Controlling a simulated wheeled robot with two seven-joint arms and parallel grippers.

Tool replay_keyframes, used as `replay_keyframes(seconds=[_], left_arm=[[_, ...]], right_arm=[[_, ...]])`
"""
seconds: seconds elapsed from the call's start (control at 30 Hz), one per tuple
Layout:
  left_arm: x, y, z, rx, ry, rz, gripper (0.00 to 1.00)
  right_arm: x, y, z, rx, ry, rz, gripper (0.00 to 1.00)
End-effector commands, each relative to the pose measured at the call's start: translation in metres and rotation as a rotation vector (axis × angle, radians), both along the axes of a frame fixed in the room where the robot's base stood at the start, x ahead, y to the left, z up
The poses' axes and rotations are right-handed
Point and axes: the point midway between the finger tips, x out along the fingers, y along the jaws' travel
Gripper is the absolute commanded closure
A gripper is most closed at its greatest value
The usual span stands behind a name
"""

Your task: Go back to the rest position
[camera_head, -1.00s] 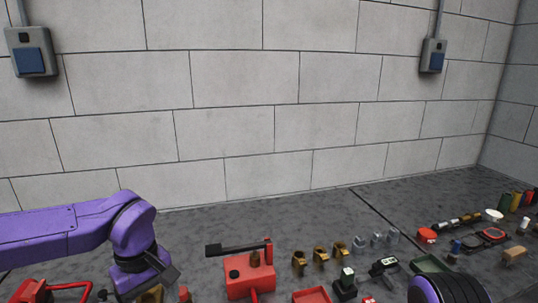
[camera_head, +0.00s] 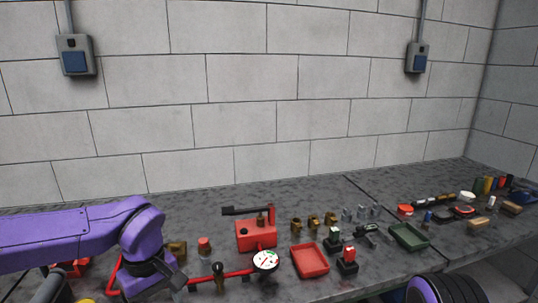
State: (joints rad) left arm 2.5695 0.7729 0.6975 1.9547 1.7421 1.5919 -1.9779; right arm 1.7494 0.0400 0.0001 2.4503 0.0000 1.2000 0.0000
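My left arm, purple, comes in from the left, and its gripper (camera_head: 172,283) hangs over the left part of the bench. Its fingers are dark and partly cut off, so I cannot tell whether they are open or shut. A red pump with a black lever (camera_head: 256,233) stands right of it, with a white-faced gauge (camera_head: 265,260) in front of the pump. A red bar runs from the gauge towards the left gripper; I cannot tell whether they touch. My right arm shows only as a purple and black rounded part at the bottom right; its gripper is out of view.
The grey bench (camera_head: 200,205) is clear along the wall. Several small parts crowd the far right.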

Motion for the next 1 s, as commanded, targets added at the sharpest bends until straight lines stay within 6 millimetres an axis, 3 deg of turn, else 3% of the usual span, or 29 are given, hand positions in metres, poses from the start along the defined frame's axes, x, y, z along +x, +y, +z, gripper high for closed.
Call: replay_keyframes(seconds=[0.37, 0.57, 0.67, 0.77, 0.83, 0.9, 1.0], left_arm=[[-0.005, 0.032, -0.080, 0.273, -0.014, 0.090, 0.24], [-0.020, 0.065, -0.153, 0.517, -0.092, 0.107, 0.24], [-0.038, 0.083, -0.202, 0.639, -0.179, 0.064, 0.24], [-0.072, 0.097, -0.260, 0.691, -0.290, -0.042, 0.24], [-0.109, 0.099, -0.298, 0.642, -0.350, -0.138, 0.24], [-0.150, 0.095, -0.327, 0.542, -0.359, -0.212, 0.24], [-0.197, 0.088, -0.348, 0.417, -0.324, -0.260, 0.24]], right_arm=[[0.001, 0.000, -0.003, 0.000, -0.001, 0.000, 0.57], [0.000, 0.000, -0.005, -0.001, -0.001, 0.000, 0.57], [0.000, 0.000, -0.008, -0.001, -0.001, 0.000, 0.57], [0.000, 0.000, -0.011, 0.000, -0.001, 0.000, 0.57], [0.001, 0.000, -0.013, -0.001, -0.001, 0.000, 0.57], [0.001, 0.000, -0.014, -0.001, -0.001, 0.000, 0.57], [0.000, 0.000, -0.015, -0.001, -0.001, 0.000, 0.57]])
